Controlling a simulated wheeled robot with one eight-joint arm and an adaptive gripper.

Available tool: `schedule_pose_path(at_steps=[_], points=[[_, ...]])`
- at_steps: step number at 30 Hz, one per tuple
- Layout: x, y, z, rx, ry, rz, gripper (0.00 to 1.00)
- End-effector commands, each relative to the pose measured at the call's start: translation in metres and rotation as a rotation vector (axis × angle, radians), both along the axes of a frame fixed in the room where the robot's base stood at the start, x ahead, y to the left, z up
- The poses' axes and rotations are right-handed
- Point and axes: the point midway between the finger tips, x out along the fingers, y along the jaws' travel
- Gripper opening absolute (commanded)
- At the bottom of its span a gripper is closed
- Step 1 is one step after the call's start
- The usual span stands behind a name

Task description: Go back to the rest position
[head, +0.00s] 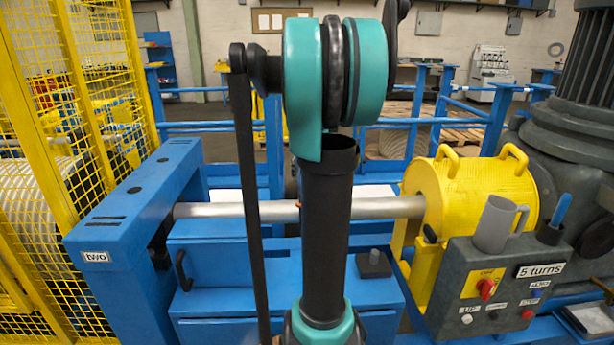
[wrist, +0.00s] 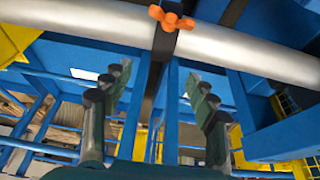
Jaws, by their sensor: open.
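In the wrist view my gripper (wrist: 157,90) is open, its two fingers wide apart with nothing between them. Beyond the fingertips a silver shaft (wrist: 240,50) runs across the top of the picture. An orange wing-shaped piece (wrist: 171,19) sits on the shaft, above a dark strip. In the head view my black and teal arm stands upright in the middle and hides part of the same silver shaft (head: 385,207). My gripper does not show in the head view.
The shaft runs between a blue frame (head: 118,205) and a yellow guard (head: 492,190). A grey control box (head: 480,270) with a grey mug (head: 496,222) on top stands at right. A yellow mesh fence (head: 105,60) is at left. Blue cabinets (head: 225,262) lie below the shaft.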

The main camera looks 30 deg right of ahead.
Motion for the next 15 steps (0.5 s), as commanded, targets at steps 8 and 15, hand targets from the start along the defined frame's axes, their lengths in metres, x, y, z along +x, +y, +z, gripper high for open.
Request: schedule_pose_path(at_steps=[8, 15], points=[[0.0, 0.001, -0.001, 0.0, 0.0, 0.001, 0.59], [-0.033, 0.059, -0.027, 0.002, 0.004, 0.077, 0.59]])
